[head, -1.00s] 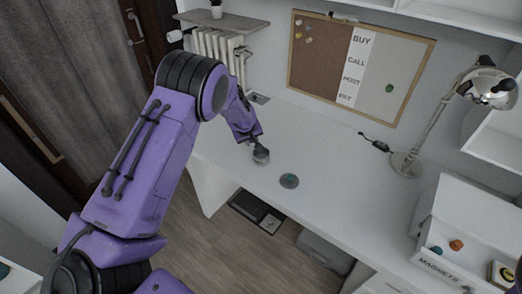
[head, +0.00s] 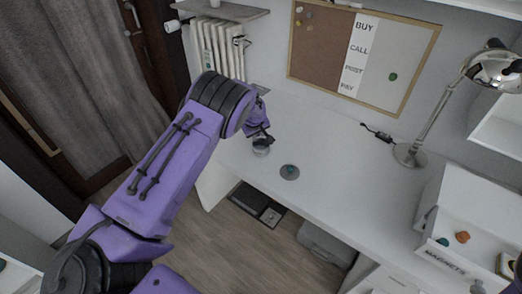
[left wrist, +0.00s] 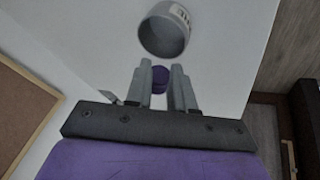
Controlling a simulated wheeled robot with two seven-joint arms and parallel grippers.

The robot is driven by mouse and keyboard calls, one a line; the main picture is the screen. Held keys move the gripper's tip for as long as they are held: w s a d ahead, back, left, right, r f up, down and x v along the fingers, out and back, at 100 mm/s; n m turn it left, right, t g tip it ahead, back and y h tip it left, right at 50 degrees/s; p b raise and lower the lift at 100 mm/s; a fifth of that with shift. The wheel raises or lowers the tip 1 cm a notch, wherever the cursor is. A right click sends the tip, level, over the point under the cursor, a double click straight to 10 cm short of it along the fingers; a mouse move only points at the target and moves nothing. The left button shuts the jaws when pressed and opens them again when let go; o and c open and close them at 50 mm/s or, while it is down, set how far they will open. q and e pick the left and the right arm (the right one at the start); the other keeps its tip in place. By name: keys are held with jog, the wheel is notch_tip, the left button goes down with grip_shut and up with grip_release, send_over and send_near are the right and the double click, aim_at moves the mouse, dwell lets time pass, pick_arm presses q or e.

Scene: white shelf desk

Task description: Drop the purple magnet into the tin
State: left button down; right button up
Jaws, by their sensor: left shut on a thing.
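The tin (head: 261,150) is a small open grey cylinder standing on the white desk, left of the middle. In the left wrist view the tin (left wrist: 165,36) shows its open mouth and a pale label, just beyond my fingertips. My left gripper (left wrist: 158,72) is shut on the purple magnet (left wrist: 160,76), which sits between the two grey fingers. In the head view my left gripper (head: 258,136) is close to the tin and partly hides it. The magnet cannot be made out there. My right gripper is not in view.
A grey disc (head: 289,172) with a green mark lies on the desk right of the tin. A lamp (head: 412,154) and a white box marked MAGNETS (head: 440,258), with an orange piece (head: 462,237) on it, stand to the right. The desk's middle is clear.

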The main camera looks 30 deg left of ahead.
pick_arm(q)
jog(key=c, duration=0.9)
grip_release()
jog(key=b+v, duration=0.1)
jog(key=v, duration=0.9)
jog(key=shift+r+b, duration=0.3)
jog(key=shift+b, duration=0.05)
